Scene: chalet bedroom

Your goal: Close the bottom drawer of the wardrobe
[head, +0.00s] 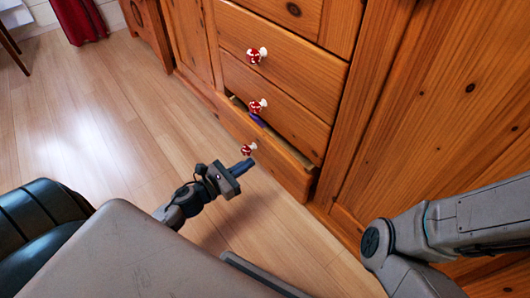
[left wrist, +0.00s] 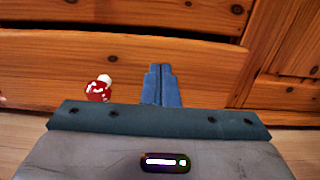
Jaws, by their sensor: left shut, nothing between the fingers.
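The bottom drawer (head: 282,168) of the wooden wardrobe (head: 420,110) stands partly pulled out, with a gap along its top edge. Its red and white mushroom-shaped knob (head: 249,149) is on the front; the knob also shows in the left wrist view (left wrist: 98,90), left of the fingers. My left gripper (head: 243,166) is low in front of the drawer, its blue fingers (left wrist: 161,84) shut and empty, pointing at the drawer front (left wrist: 205,68) right of the knob. I cannot tell whether the fingertips touch the wood. My right gripper is out of view.
Two closed drawers with like knobs, the upper (head: 255,55) and the middle (head: 257,106), sit above. Something purple (head: 258,120) shows in the open gap. A plain wooden panel stands right of the drawers. Light wooden floor (head: 110,130) lies clear to the left.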

